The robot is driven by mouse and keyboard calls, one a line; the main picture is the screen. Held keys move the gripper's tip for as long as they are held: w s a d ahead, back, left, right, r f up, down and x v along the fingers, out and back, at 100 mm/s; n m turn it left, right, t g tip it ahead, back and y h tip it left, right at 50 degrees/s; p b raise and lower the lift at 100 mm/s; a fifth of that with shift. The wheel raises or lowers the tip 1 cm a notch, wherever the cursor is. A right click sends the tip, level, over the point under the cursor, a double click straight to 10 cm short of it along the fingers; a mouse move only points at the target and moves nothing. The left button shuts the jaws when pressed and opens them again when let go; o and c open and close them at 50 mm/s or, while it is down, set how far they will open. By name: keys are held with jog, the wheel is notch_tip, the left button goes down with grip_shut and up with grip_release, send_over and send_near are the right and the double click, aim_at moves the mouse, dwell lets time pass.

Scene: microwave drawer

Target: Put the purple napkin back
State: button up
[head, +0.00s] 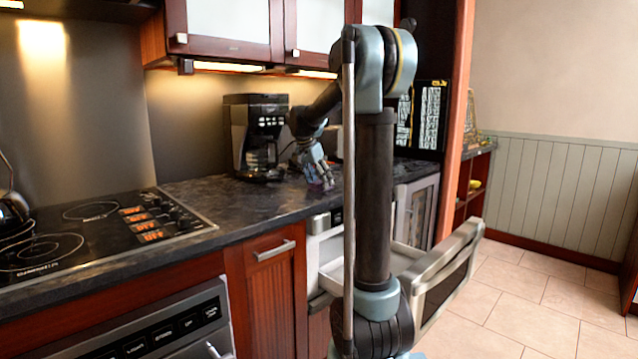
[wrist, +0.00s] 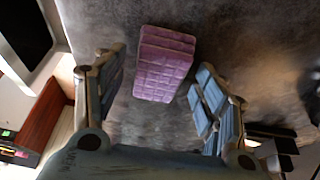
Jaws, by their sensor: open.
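The purple napkin (wrist: 163,63) lies folded on the dark countertop (head: 225,203), with a quilted grid pattern on it. In the head view a small purple patch of it (head: 325,187) shows just under my gripper (head: 320,178). In the wrist view my gripper (wrist: 158,78) is open, with its blue-padded fingers on either side of the napkin's near end. The fingers look apart from the napkin. The microwave drawer (head: 452,262) below the counter is pulled open, and part of its pale interior (head: 338,272) shows. My arm hides much of it.
A black coffee maker (head: 252,138) stands on the counter to the left of my gripper. A cooktop (head: 95,222) with a kettle (head: 12,210) is farther left. Upper cabinets (head: 235,30) hang above. Tiled floor (head: 530,300) is clear at the right.

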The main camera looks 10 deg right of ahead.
jog(key=shift+r, duration=0.1)
jog(key=v, duration=1.2)
jog(key=s+d+f+n+y, duration=0.1)
jog(key=s+d+f+n, duration=0.1)
jog(key=s+f, duration=0.35)
jog(key=s+d+f+n, duration=0.1)
jog(key=s+f, duration=0.1)
jog(key=s, duration=0.7)
jog(key=s+d+f+n+y, duration=0.1)
jog(key=s+d+f+n, duration=0.15)
jog(key=s, duration=0.45)
jog(key=s+f+n+y, duration=0.1)
jog(key=s+f+n, duration=0.4)
jog(key=s+f, duration=1.4)
notch_tip(320, 180, down, 2)
jog(key=shift+s+a+f+y, duration=0.15)
jog(key=shift+a+f+y, duration=0.05)
jog(key=shift+a+y, duration=0.1)
jog(key=shift+n, duration=0.25)
